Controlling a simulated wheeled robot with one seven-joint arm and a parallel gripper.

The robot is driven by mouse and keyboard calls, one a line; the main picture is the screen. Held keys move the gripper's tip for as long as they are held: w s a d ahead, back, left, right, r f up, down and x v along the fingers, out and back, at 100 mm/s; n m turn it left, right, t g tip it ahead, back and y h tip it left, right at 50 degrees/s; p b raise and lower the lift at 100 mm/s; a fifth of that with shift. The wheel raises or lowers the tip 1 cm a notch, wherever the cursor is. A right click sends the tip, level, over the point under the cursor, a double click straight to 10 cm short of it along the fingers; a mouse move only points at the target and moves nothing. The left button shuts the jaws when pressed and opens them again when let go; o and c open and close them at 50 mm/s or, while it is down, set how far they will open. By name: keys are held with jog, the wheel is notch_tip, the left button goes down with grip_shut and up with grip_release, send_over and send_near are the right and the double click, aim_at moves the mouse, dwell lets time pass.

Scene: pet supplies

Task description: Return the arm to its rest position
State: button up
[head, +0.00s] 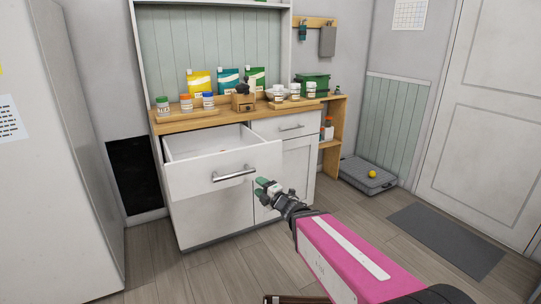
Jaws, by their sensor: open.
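My gripper (268,189) is at the end of my pink arm, in the middle of the head view. It is open, and nothing shows between its fingers. It is just right of the handle (234,173) of the pulled-out white drawer (201,180) and looks apart from it, though the exact gap is hard to judge. My arm reaches in from the lower right.
The wooden counter (195,119) holds jars, colored bags and a small wooden box (243,102). A closed drawer (291,127) is right of the open one. Floor between is clear.

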jog(key=w+d+f+m+h, duration=0.2)
jog(key=d+f+m+h, duration=0.15)
jog(key=d+m, duration=0.2)
jog(key=w+d+f+m+g+h, duration=0.1)
jog(key=d+f+m+h, duration=0.2)
jog(key=d+m+h, duration=0.3)
jog(key=w+d+f+m+h, duration=0.2)
jog(key=d+f+m+h, duration=0.15)
jog(key=d, duration=0.35)
jog(key=s+d+f+m+g, duration=0.4)
jog(key=s+m+g, duration=0.2)
jog(key=s, duration=0.1)
jog(key=s+d+f+m+g+h, duration=0.1)
jog(key=s+d+f+m+g, duration=0.3)
jog(key=s, duration=0.4)
jog(key=d+m+g, duration=0.1)
jog(key=m+g, duration=0.1)
jog(key=shift+f+g, duration=0.15)
jog(key=shift+g, duration=0.15)
jog(key=shift+s+a, duration=0.1)
